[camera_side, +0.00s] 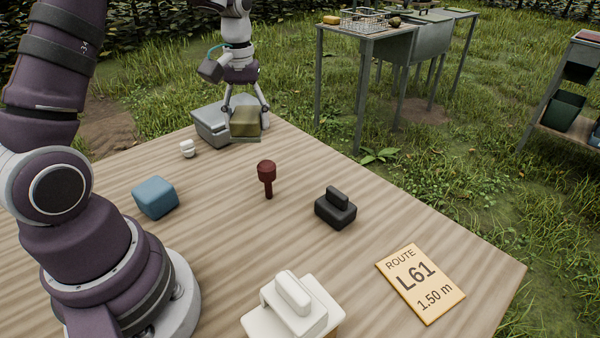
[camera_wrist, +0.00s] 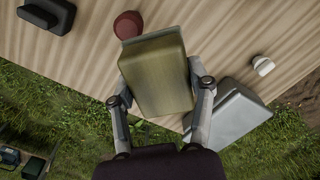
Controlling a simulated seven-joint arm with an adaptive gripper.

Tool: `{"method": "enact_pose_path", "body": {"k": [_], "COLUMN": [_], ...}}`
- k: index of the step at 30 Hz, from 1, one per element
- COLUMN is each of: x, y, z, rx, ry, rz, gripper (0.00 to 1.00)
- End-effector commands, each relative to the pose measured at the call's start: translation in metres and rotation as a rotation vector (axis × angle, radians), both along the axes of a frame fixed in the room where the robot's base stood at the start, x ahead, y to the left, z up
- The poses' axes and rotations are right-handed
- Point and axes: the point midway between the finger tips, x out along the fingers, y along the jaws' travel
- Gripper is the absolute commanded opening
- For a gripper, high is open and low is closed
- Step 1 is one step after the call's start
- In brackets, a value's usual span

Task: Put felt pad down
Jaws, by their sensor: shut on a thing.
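My gripper (camera_side: 247,107) is shut on an olive-yellow block, which I take to be the felt pad (camera_side: 245,127). It is at the far corner of the wooden table (camera_side: 220,230), beside a grey lidded case (camera_side: 208,128). In the wrist view the pad (camera_wrist: 158,78) sits between the two fingers of my gripper (camera_wrist: 160,95), and it covers part of the table edge. I cannot tell whether its underside touches the table.
A dark red peg (camera_side: 267,175), a small white knob (camera_side: 188,149) and a blue block (camera_side: 155,197) stand nearby. A black handled block (camera_side: 336,208), a white handled block (camera_side: 291,308) and a route card (camera_side: 421,283) are nearer. Bare wood lies between them.

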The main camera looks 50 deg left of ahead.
Motion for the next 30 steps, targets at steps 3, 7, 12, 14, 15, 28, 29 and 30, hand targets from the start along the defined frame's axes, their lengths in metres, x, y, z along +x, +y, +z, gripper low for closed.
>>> {"method": "enact_pose_path", "body": {"k": [3,7,12,14,15,28,29,30], "x": [-0.018,-0.032,-0.037,-0.037,-0.037,-0.038,-0.038,-0.038], "y": [0.043,0.069,0.077,0.077,0.077,0.075,0.075,0.075], "z": [-0.016,-0.027,-0.03,-0.03,-0.03,-0.097,-0.104,-0.112], "rx": [-0.001,-0.001,0.001,0.001,0.001,-0.002,-0.001,-0.001], "ry": [0.003,0.002,-0.001,-0.001,-0.001,0.005,0.004,0.004], "rz": [0.317,0.533,0.608,0.606,0.605,0.601,0.601,0.601], "gripper": [0.17,0.17,0.17,0.17,0.17,0.17,0.17,0.17]}}
